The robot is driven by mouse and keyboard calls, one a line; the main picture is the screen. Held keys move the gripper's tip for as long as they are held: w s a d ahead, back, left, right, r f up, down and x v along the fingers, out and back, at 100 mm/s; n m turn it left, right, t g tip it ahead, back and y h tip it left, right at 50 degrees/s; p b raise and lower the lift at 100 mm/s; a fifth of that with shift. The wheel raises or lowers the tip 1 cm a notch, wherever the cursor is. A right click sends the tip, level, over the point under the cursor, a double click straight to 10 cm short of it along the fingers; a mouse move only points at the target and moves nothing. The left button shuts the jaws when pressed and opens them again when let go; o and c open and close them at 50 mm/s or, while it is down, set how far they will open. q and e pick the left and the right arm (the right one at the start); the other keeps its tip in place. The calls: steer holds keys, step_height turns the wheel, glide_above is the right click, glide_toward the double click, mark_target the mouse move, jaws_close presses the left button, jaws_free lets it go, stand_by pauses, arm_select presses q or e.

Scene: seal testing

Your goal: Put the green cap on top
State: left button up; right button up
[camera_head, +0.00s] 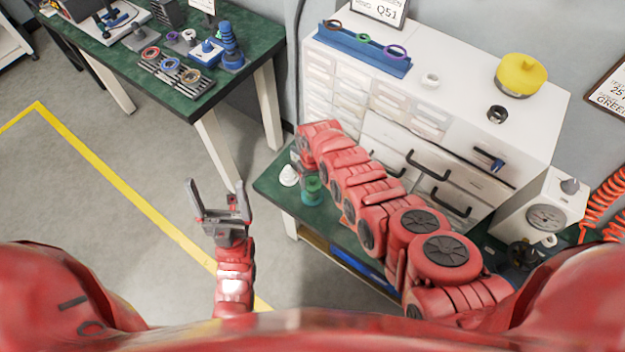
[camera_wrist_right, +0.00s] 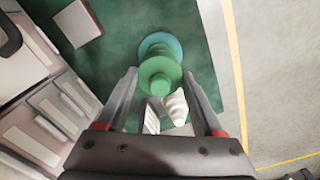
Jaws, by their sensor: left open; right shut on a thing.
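The green cap (camera_wrist_right: 158,76) is between the fingertips of my right gripper (camera_wrist_right: 164,84) in the right wrist view, and the gripper is shut on it. A teal round piece (camera_wrist_right: 160,43) shows just beyond the cap; I cannot tell whether they touch. In the head view the green cap (camera_head: 313,184) shows over a teal-green base (camera_head: 313,198) near the left end of the green bench. The arm hides most of my right gripper there. My left gripper (camera_head: 216,186) is open and empty above the floor.
A white cone-shaped piece (camera_head: 288,176) stands beside the base, near the bench edge. A white drawer cabinet (camera_head: 470,110) rises behind my right arm, with a yellow domed part (camera_head: 520,75) on top. A second green bench (camera_head: 255,35) with rings and parts stands at the upper left.

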steer(key=shift+f+b, duration=0.45)
steer(key=shift+f, duration=0.1)
steer(key=o, duration=1.3)
steer(key=shift+o, duration=0.2)
step_height(320, 180, up, 7)
steer(key=p, duration=0.7)
steer(key=shift+r, duration=0.1)
